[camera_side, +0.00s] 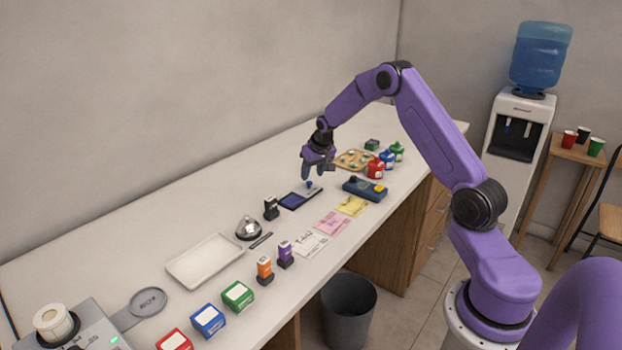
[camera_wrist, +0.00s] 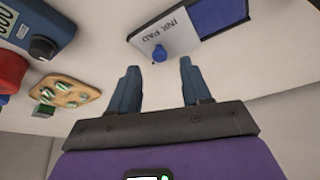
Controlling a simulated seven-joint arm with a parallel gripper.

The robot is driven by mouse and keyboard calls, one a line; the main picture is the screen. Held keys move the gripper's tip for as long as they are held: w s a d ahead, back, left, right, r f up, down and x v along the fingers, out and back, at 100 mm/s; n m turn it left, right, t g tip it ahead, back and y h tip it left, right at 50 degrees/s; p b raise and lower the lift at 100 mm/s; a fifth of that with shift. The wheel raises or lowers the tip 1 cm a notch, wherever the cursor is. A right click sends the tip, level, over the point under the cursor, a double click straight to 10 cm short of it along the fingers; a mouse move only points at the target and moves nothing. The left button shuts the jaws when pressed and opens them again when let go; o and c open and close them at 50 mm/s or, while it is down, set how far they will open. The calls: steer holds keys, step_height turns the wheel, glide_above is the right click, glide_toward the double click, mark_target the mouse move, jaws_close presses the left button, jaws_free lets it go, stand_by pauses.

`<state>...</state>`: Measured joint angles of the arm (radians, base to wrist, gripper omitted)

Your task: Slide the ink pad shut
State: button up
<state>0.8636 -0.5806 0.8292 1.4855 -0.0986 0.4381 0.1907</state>
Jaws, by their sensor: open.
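The ink pad (camera_side: 291,201) lies on the white counter with its sliding lid partly open. In the wrist view the pale lid (camera_wrist: 185,38) reads "INK PAD" and carries a round blue knob (camera_wrist: 160,53). My gripper (camera_side: 318,173) is above the knob end of the ink pad, pointing down. In the wrist view my gripper (camera_wrist: 158,67) is open and empty, with the knob ahead of the gap between its fingers. I see no contact with the knob.
A blue device with a yellow button (camera_side: 364,189) lies close to the right. A black stamp (camera_side: 271,208) and a silver bell (camera_side: 248,228) are to the left.

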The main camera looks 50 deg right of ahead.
mark_target(309, 182)
steer(key=shift+x, duration=1.8)
steer(key=shift+a, duration=0.1)
jaws_close()
